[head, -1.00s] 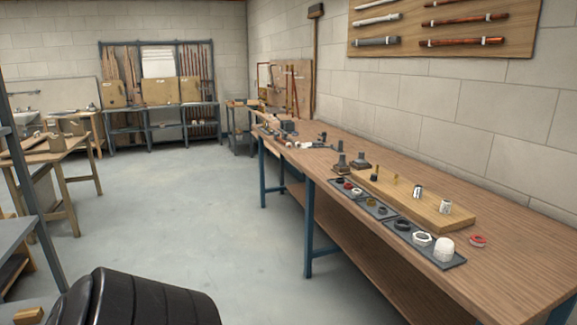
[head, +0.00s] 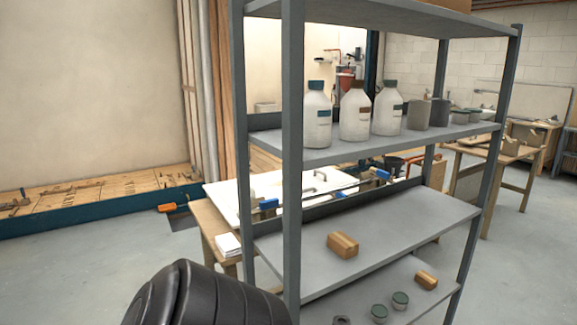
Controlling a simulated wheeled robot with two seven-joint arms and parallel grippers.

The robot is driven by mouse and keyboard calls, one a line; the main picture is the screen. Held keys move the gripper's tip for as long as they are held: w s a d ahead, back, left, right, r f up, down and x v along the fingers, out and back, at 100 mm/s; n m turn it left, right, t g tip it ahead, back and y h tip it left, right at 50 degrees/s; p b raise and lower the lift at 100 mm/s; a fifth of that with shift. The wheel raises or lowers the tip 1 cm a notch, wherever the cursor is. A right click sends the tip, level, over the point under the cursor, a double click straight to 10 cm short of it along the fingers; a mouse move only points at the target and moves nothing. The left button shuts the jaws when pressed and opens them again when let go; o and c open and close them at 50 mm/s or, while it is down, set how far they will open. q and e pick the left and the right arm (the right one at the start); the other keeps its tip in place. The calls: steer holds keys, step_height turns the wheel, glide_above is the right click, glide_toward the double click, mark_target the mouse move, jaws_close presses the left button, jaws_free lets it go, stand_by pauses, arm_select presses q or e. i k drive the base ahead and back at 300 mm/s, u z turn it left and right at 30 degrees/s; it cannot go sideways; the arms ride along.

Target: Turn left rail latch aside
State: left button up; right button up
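A white panel (head: 238,197) lies on a low wooden table (head: 212,222) behind the shelf unit. A thin rail runs along its near side, partly hidden by the shelf, with a blue piece (head: 268,204) at its left and another blue piece (head: 381,174) at its right.
A grey shelf unit (head: 291,180) stands close in front, with bottles (head: 317,115), a wooden block (head: 342,245) and small jars (head: 400,299). A platform (head: 90,225) lies along the left wall. Open floor (head: 80,275) is at the lower left.

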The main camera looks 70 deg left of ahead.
mark_target(382, 174)
steer(key=u, duration=0.6)
steer(key=i, duration=3.45)
steer(key=u, duration=1.65)
